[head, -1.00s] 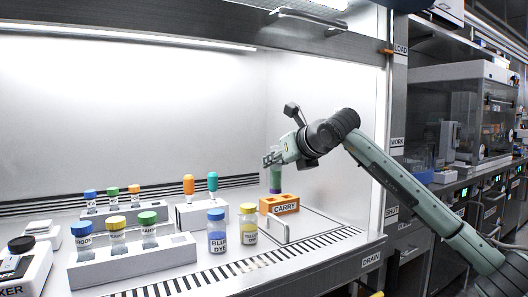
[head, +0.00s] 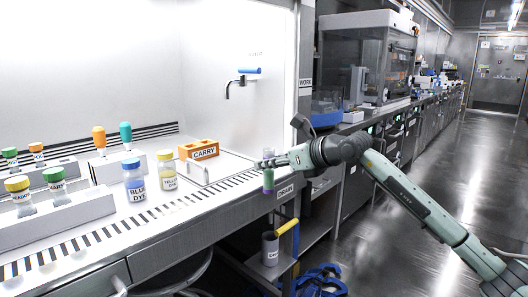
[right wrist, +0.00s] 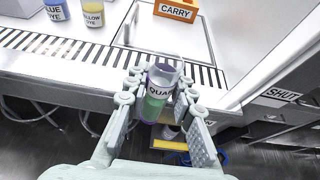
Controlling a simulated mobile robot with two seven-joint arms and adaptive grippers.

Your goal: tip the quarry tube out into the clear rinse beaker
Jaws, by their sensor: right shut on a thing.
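My right gripper (head: 268,163) is shut on the quarry tube (head: 268,181), a small clear tube with green content and purple parts. In the right wrist view the tube (right wrist: 160,88) sits between the two fingers (right wrist: 158,96), its label partly readable as "QUA". The tube is roughly upright, held in the air by the bench's front edge, near the drain label. No clear rinse beaker can be made out in these frames. My left gripper is not in view.
A faucet (head: 236,84) is on the wall. A grey labelled cup (head: 270,250) stands low under the bench, beside a yellow handle. Floor at right is clear.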

